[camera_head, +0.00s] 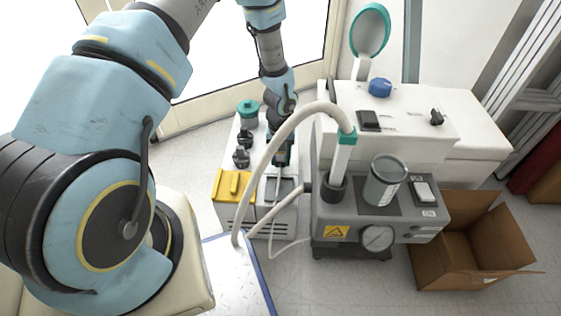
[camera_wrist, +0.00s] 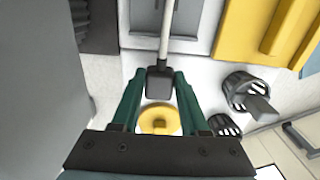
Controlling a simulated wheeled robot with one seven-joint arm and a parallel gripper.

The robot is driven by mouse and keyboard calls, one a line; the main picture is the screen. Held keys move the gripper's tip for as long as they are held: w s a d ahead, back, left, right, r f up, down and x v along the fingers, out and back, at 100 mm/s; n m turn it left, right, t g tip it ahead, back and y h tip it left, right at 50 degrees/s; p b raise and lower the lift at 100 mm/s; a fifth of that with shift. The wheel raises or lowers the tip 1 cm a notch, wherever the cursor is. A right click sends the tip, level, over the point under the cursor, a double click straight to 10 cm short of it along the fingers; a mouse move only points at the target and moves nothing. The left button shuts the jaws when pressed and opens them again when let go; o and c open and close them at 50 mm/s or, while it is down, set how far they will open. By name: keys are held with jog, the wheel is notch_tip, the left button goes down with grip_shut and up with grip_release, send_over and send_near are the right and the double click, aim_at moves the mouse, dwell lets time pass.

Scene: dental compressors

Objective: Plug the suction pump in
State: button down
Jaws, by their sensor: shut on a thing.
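The grey suction pump (camera_head: 330,215) stands right of centre in the head view, with a round gauge, a clear-sided canister and a thick pale hose. In the wrist view, my gripper (camera_wrist: 161,76) has its green fingers closed around a dark grey plug (camera_wrist: 158,84) with a pale cable (camera_wrist: 167,30) leading away from it. In the head view my gripper (camera_head: 282,160) is over the white cabinet (camera_head: 230,200) left of the pump; the plug is too small to make out there. A yellow round piece (camera_wrist: 159,119) with a central hole lies beyond the fingers; I cannot tell whether the plug touches anything.
A yellow block (camera_head: 232,186) and dark knobs (camera_head: 243,150) sit on the cabinet close to my gripper. The pale hose (camera_head: 268,150) arches nearby. A white unit with a blue knob (camera_head: 380,87) stands behind the pump. An open cardboard box (camera_head: 465,250) is at right.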

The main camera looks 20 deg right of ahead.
aim_at(281, 160)
notch_tip(281, 160, up, 8)
jog(key=shift+p, duration=0.85)
